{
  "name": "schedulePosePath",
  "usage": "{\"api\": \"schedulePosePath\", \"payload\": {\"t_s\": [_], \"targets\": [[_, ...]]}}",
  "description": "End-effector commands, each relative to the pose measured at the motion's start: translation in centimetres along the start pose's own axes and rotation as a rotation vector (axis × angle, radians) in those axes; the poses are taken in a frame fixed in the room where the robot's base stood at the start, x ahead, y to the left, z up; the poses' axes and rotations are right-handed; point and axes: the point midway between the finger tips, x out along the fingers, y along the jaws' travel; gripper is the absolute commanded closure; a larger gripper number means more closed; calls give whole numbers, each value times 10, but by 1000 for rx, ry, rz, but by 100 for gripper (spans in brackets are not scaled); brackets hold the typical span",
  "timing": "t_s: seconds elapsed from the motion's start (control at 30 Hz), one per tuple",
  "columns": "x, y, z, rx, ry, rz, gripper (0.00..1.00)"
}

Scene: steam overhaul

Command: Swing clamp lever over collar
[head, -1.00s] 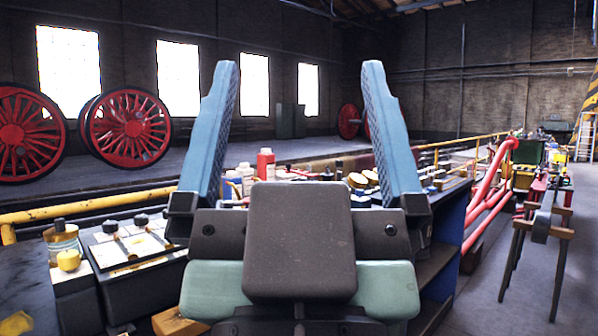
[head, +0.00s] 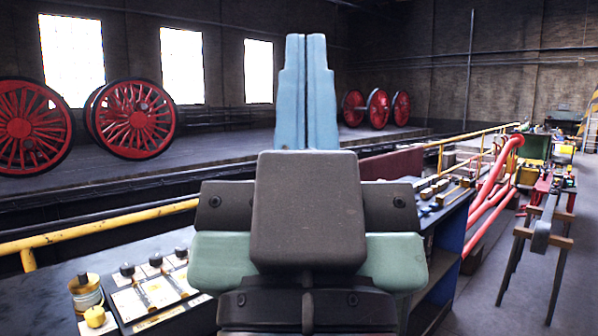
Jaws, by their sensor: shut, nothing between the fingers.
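My gripper (head: 307,90) stands upright in the middle of the head view, its two blue fingers pressed together with nothing between them. Its dark body and green-grey sides hide much of the bench behind it. I cannot pick out a clamp lever or a collar in this view. They may be hidden behind my gripper, or out of view.
A dark bench panel with knobs and small levers (head: 150,290) lies at the lower left, beside a jar with a yellow cap (head: 90,300). Yellow railing (head: 110,222) runs behind. Red pipes (head: 487,200) and a trestle (head: 540,230) stand right. Red wheels (head: 130,120) stand far back.

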Motion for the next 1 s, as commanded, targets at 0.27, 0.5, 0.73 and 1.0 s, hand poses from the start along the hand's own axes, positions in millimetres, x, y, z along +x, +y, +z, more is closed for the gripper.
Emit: {"api": "schedulePosePath", "payload": {"t_s": [0.27, 0.5, 0.73, 1.0], "targets": [[80, 0, -76, 1, 0, -1, 100], [98, 0, -92, 1, -1, -1, 100], [95, 0, -90, 1, -1, -1, 100], [95, 0, -90, 1, -1, -1, 100]]}}
